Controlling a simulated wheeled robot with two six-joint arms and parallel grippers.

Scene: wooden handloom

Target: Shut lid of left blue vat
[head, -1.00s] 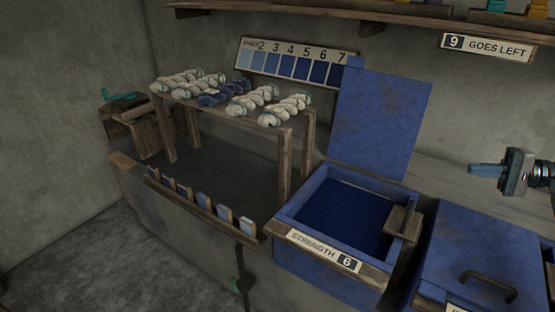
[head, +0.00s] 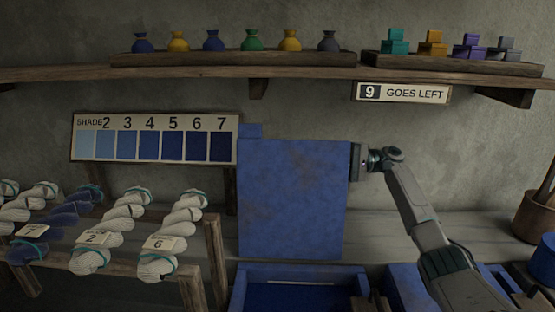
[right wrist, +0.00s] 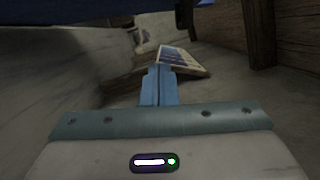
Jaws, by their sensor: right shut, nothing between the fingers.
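The left blue vat (head: 300,272) is at the bottom of the head view, cut off by the frame edge. Its blue lid (head: 293,195) stands open, upright behind the vat. My right gripper (head: 360,161) is at the lid's upper right edge, with its fingers hidden behind the lid in the head view. In the right wrist view the blue fingers (right wrist: 159,78) are shut together and empty. A dark blue band, likely the lid (right wrist: 70,12), crosses the top of that view. I cannot tell whether they touch. My left gripper is not in view.
A shade chart (head: 154,138) stands left of the lid. Skeins (head: 171,235) lie on a wooden rack at left. A shelf (head: 200,72) with pots and blocks runs above. A second blue vat (head: 408,288) is at right, behind my arm.

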